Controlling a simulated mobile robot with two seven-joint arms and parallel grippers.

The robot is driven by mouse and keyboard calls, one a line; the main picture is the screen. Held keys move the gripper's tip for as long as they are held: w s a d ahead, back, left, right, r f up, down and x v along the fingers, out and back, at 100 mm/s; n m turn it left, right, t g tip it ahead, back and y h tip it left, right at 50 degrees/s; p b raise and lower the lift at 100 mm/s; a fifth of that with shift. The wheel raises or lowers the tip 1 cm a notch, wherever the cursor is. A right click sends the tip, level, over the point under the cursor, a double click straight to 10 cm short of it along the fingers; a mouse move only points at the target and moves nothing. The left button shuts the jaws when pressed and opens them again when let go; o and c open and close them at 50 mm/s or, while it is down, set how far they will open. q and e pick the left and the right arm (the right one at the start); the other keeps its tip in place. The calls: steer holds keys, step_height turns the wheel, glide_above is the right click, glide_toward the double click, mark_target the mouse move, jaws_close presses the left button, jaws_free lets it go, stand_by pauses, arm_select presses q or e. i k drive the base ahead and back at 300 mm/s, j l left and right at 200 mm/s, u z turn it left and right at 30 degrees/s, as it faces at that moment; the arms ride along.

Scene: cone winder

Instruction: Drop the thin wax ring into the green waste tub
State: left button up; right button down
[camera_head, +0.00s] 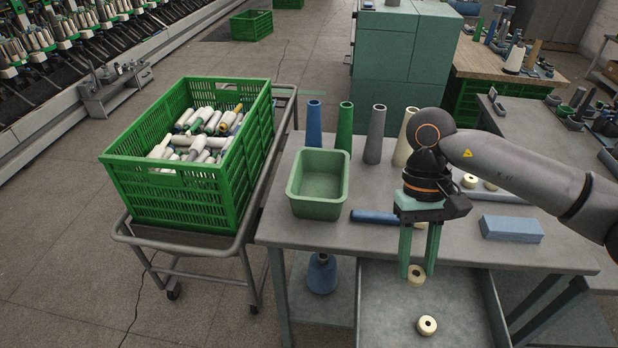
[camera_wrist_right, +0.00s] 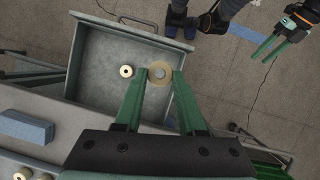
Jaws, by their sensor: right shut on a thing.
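My right gripper (camera_head: 416,274) points down in front of the table edge, above the open drawer, shut on a pale wax ring (camera_head: 416,280). The right wrist view shows this ring (camera_wrist_right: 160,75) between the green fingertips (camera_wrist_right: 159,76). I cannot judge its thickness well. The green waste tub (camera_head: 317,209) stands on the table's left part, left of the right gripper, and looks empty. A second pale ring (camera_head: 427,325) lies in the drawer. My left gripper (camera_wrist_right: 258,54) shows only in the right wrist view, with its fingers apart and nothing between them.
The grey drawer (camera_head: 385,300) is pulled out below the table. A blue tube (camera_head: 373,217) lies between tub and right gripper. Several upright cones (camera_head: 375,135) stand behind. A blue block (camera_head: 511,229) lies right. A green crate (camera_head: 170,200) of bobbins is left.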

mark_target(326, 194)
steer(key=i+j, duration=0.15)
steer(key=j, duration=0.2)
steer(key=i+j+z, duration=0.15)
steer(key=j, duration=0.2)
steer(key=i+j, duration=0.15)
steer(key=i, duration=0.25)
steer(key=i+j+z, duration=0.15)
steer(key=i, duration=0.2)
